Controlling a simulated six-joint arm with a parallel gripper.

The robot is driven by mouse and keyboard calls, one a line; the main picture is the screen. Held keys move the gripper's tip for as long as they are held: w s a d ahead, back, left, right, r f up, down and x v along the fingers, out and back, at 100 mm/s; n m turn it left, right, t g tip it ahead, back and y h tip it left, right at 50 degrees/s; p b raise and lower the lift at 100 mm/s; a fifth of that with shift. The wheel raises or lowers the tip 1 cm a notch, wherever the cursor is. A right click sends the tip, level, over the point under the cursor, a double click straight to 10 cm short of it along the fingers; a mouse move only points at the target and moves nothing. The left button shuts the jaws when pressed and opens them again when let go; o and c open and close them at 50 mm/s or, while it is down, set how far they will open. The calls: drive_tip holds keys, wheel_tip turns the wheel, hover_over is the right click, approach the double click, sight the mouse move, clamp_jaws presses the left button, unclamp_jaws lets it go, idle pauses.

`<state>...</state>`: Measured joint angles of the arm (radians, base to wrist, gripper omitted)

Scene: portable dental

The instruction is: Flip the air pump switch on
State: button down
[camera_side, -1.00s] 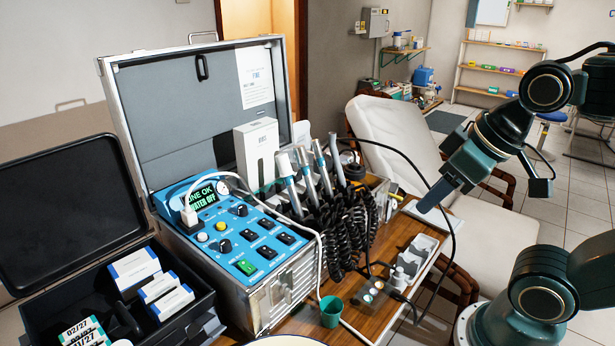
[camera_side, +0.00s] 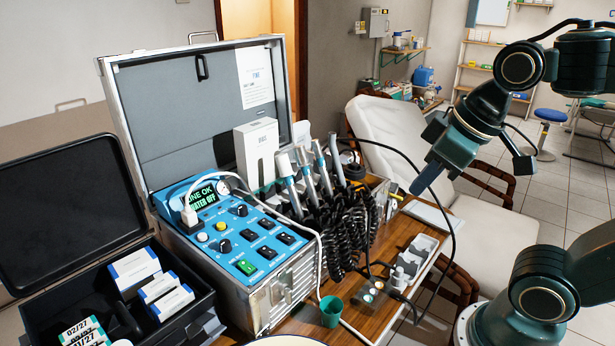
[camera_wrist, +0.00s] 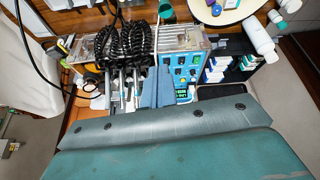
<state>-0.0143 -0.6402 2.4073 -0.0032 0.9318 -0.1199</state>
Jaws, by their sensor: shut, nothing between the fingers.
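The blue control panel (camera_side: 222,262) lies in the open metal case and carries several black rocker switches (camera_side: 267,252), one green lit switch (camera_side: 245,267) and knobs. The switch labels are too small to read, so I cannot tell which is the air pump switch. A small display (camera_side: 199,198) shows green text like "LINE OK" and "WATER OFF". My gripper (camera_side: 416,189) is shut and empty, in the air to the right of the case and well apart from the panel. In the wrist view my gripper (camera_wrist: 157,88) shows in front of the case, with the panel (camera_wrist: 184,72) beside it.
Dental handpieces (camera_side: 305,172) with black coiled hoses (camera_side: 345,225) stand between my gripper and the panel. A white cable (camera_side: 290,226) crosses the panel. A green cup (camera_side: 331,311) stands on the wooden table. A black box (camera_side: 195,285) with cartons is at left.

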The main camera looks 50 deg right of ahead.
drive_tip(key=w+a+r+n+g, duration=0.1)
drive_tip(key=w+r+n, duration=0.1)
drive_tip(key=w+n, duration=0.35)
drive_tip(key=n+g, duration=0.5)
drive_tip(key=n, duration=0.6)
hover_over(272, 252)
wheel_tip(272, 252, down, 9)
drive_tip(key=shift+w+a+f, duration=0.1)
drive_tip(key=shift+w+f, duration=0.4)
drive_tip(key=shift+w, duration=0.15)
drive_tip(key=shift+f, duration=0.1)
drive_tip(key=f, duration=0.9)
drive_tip(key=s+f, duration=0.1)
drive_tip(key=f, duration=0.3)
drive_tip(key=shift+f, duration=0.4)
drive_tip(key=shift+s+f, duration=0.15)
drive_tip(key=shift+f, duration=0.1)
